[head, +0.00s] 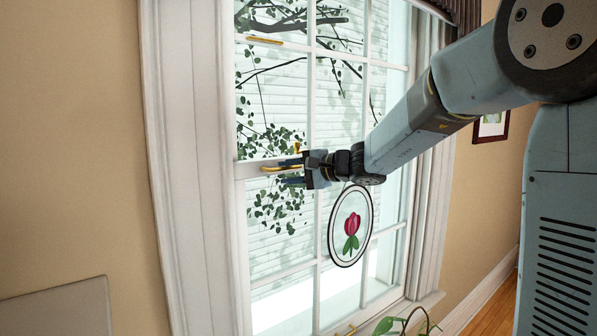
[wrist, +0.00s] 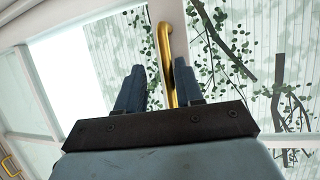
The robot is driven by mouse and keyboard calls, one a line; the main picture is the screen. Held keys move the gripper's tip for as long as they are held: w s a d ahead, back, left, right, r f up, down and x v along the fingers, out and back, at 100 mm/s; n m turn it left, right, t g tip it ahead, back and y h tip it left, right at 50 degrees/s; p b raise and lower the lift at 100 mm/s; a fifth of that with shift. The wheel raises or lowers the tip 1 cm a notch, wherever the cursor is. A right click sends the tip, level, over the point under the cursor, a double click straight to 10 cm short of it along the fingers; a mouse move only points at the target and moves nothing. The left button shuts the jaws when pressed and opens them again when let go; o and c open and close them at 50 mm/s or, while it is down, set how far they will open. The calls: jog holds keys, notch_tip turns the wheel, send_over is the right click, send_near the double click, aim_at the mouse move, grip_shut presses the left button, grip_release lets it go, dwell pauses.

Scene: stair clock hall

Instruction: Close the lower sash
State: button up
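A tall white-framed window fills the middle of the head view. A white cross rail (head: 252,170) runs across it at my gripper's height; I cannot tell for sure which sash it belongs to. A brass handle (head: 270,168) is on this rail, and it shows large in the wrist view (wrist: 166,45). My gripper (head: 290,172) is at this handle with its fingers apart. In the wrist view (wrist: 158,88) the handle runs into the space between the fingers, closer to the right one. Whether either finger touches it is unclear.
Another brass handle (head: 265,40) is higher on the window, and one (head: 345,331) shows at the bottom edge. A round tulip panel (head: 351,226) hangs just below my arm. A leafy plant (head: 405,322) stands low in front. Curtain and wall are to the right.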

jog(key=shift+d+r, duration=0.1)
jog(key=shift+r, duration=0.05)
jog(key=shift+d, duration=0.1)
jog(key=v, duration=1.3)
jog(key=shift+s+d, duration=0.2)
jog(key=shift+d, duration=0.05)
jog(key=s+d+f+n+g+h, duration=0.1)
jog(key=s+f+n+g+h, duration=0.2)
jog(key=s, duration=0.5)
jog(key=s+d+f+n+g+h, duration=0.1)
jog(key=s+d+f+h, duration=0.15)
jog(key=s+f, duration=0.4)
jog(key=s+d+f+n+t+h, duration=0.1)
jog(key=s+d+f+n+h, duration=0.2)
jog(key=s+d+h, duration=0.5)
jog(key=s+d+f, duration=0.1)
jog(key=s, duration=0.3)
jog(key=shift+d, duration=0.2)
